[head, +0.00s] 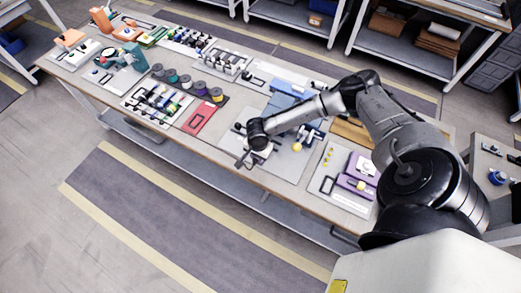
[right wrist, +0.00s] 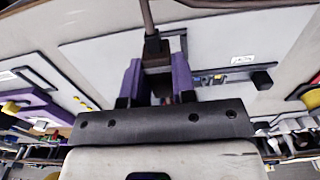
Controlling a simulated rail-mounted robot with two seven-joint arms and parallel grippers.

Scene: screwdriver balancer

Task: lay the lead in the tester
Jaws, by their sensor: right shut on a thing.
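My right gripper (head: 249,153) is over the light grey mat near the table's front edge. In the right wrist view, its two purple fingers (right wrist: 157,75) are shut on a black block-like end of the lead (right wrist: 156,50). A thin brownish cable runs up from this end and out of the picture. The lead is too small to make out clearly in the head view. I cannot tell for sure which device is the tester; a blue unit (head: 284,106) stands behind my right forearm, partly hidden by it. My left gripper is not in view.
A purple device (head: 351,183) sits on a white board right of the mat (head: 278,165). A red plate (head: 199,118), several spools (head: 186,83) and a rack of tools (head: 155,102) lie to the left. The mat's front right part is bare.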

